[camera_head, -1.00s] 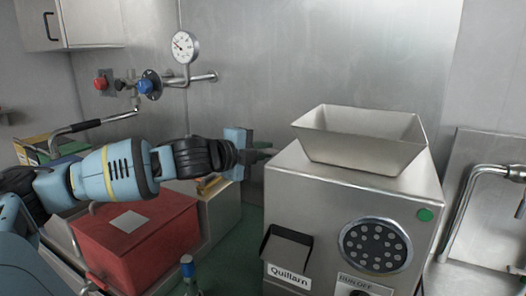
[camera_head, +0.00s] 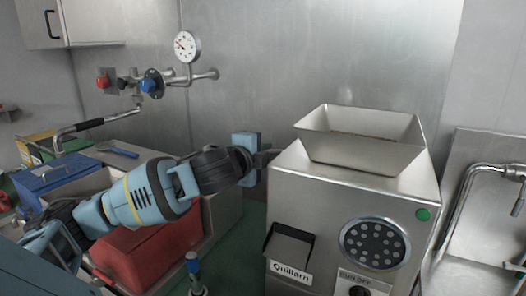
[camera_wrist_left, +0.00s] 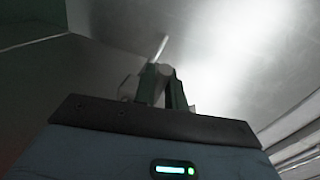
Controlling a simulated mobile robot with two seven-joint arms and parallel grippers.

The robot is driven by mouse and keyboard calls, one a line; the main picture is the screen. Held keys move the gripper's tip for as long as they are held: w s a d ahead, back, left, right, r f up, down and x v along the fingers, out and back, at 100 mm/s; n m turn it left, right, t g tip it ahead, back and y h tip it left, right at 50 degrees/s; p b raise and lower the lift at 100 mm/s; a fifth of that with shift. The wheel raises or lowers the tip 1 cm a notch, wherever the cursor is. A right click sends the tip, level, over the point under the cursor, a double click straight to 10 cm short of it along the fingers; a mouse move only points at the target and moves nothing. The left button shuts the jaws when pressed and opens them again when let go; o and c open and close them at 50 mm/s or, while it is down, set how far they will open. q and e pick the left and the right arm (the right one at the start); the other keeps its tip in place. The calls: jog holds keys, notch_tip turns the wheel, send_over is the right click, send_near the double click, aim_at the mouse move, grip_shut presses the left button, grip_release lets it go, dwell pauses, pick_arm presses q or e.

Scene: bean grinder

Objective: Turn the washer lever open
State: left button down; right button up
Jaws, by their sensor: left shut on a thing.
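My left gripper (camera_head: 264,158) reaches in from the left and sits at the upper left side of the steel grinder (camera_head: 345,215). In the left wrist view its two dark green fingers (camera_wrist_left: 163,85) are close together, shut on a small grey rounded part. A thin pale rod (camera_wrist_left: 161,46) sticks up at the fingertips and looks like the washer lever. In the head view the gripper and the grinder's edge hide that lever, so its angle cannot be told there. My right gripper is not in view.
A hopper (camera_head: 362,137) tops the grinder. A red box (camera_head: 150,250) and a blue box (camera_head: 58,175) stand at the left. Wall pipes with a gauge (camera_head: 187,46) and valves are behind. A sink tap (camera_head: 472,190) is at the right.

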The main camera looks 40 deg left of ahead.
pick_arm(q)
jog(key=c, duration=1.5)
grip_release()
jog(key=shift+a, duration=0.1)
jog(key=shift+o, duration=0.2)
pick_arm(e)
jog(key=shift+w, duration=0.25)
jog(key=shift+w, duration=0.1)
